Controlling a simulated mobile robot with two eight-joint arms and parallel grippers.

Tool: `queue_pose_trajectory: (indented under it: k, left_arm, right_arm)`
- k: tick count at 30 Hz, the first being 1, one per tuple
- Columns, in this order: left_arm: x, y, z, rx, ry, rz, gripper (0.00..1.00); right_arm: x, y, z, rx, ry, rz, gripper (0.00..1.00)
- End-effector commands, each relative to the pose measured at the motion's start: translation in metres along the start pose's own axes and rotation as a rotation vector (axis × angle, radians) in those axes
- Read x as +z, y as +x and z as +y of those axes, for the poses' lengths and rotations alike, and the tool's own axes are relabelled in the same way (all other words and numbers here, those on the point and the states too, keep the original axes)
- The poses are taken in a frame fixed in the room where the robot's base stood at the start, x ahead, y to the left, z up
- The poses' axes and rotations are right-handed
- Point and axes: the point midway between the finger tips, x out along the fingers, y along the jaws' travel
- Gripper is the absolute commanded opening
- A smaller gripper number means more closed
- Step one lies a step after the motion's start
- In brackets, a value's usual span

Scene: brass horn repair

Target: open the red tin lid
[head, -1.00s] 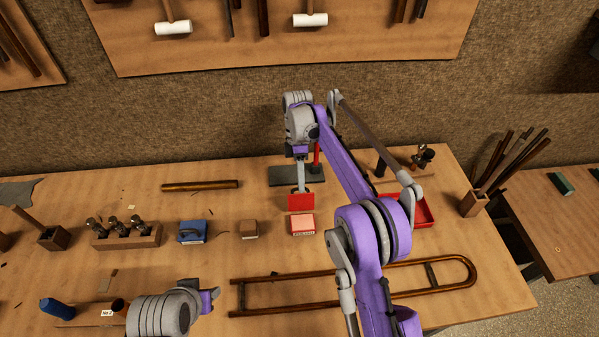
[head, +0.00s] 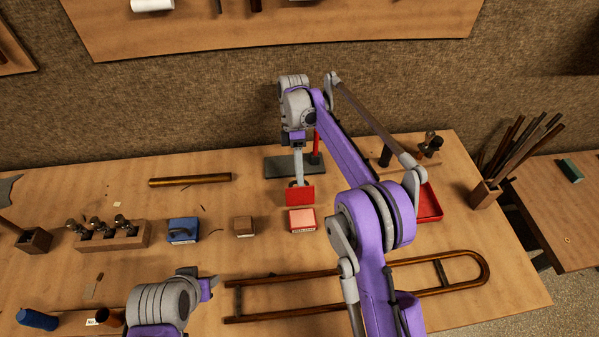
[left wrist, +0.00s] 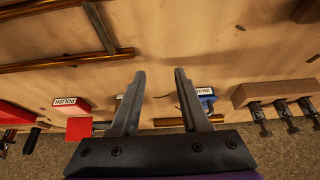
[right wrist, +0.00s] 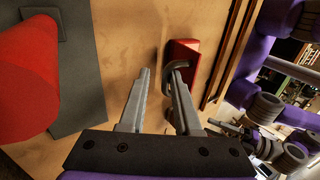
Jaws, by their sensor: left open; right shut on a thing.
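The red tin (head: 302,222) stands on the bench with its pale pink top uncovered. In the left wrist view the tin (left wrist: 70,105) has a POLISH label. Its red lid (head: 299,195) is tipped upright just behind it; I cannot tell whether they touch. My right gripper (head: 298,181) is shut on the lid from behind. In the right wrist view the right gripper (right wrist: 161,72) has a finger at a grey loop on the lid (right wrist: 190,47). My left gripper (head: 213,281) is open and empty at the front left, over the bench (left wrist: 155,75).
A blue tin (head: 182,231) and a small brown block (head: 243,226) are left of the red tin. A brass slide (head: 370,285) lies in front. A red tray (head: 430,205) is at right, partly hidden by my right arm. A dark plate (head: 278,167) lies behind the lid.

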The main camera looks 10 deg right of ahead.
Motion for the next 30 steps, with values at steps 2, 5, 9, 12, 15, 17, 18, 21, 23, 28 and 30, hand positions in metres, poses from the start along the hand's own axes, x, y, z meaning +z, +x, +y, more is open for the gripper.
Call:
queue_pose_trajectory:
  k: [2, 5, 9, 12, 15, 17, 18, 21, 23, 28, 30]
  left_arm:
    - [0.000, 0.000, 0.000, 0.000, 0.000, 0.000, 0.46]
    - [0.000, 0.000, 0.000, 0.000, 0.000, 0.000, 0.46]
    - [0.000, 0.000, 0.000, 0.000, 0.000, 0.000, 0.46]
    - [0.000, 0.000, 0.000, 0.000, 0.000, 0.000, 0.46]
    - [0.000, 0.000, 0.000, 0.000, 0.000, 0.000, 0.46]
    - [-0.001, -0.001, 0.000, 0.000, 0.000, 0.000, 0.46]
    - [-0.001, -0.001, 0.000, 0.000, 0.000, 0.000, 0.46]
    - [-0.002, -0.002, 0.000, 0.000, 0.000, 0.001, 0.46]
    - [-0.002, -0.003, 0.000, 0.000, 0.000, 0.001, 0.46]
    - [-0.004, -0.006, 0.000, 0.000, 0.000, 0.002, 0.46]
    - [-0.005, -0.006, 0.000, 0.000, 0.000, 0.003, 0.46]
  right_arm:
    - [0.000, 0.001, 0.001, 0.003, 0.000, 0.001, 0.36]
    - [0.000, 0.000, 0.001, 0.001, 0.000, 0.000, 0.42]
    - [0.000, -0.001, -0.001, 0.000, 0.000, 0.000, 0.42]
    - [0.000, -0.001, -0.001, -0.001, 0.000, 0.000, 0.42]
    - [0.000, -0.003, -0.002, -0.002, -0.001, 0.000, 0.42]
    - [0.000, -0.006, -0.005, -0.002, -0.001, 0.000, 0.42]
    - [0.000, -0.010, -0.008, -0.002, -0.001, 0.000, 0.42]
    - [0.000, -0.023, -0.018, -0.002, -0.001, 0.000, 0.42]
    - [0.000, -0.034, -0.025, -0.001, -0.001, 0.000, 0.42]
    - [0.000, -0.060, -0.044, -0.001, 0.000, 0.000, 0.42]
    - [0.000, -0.069, -0.050, 0.000, 0.000, 0.000, 0.42]
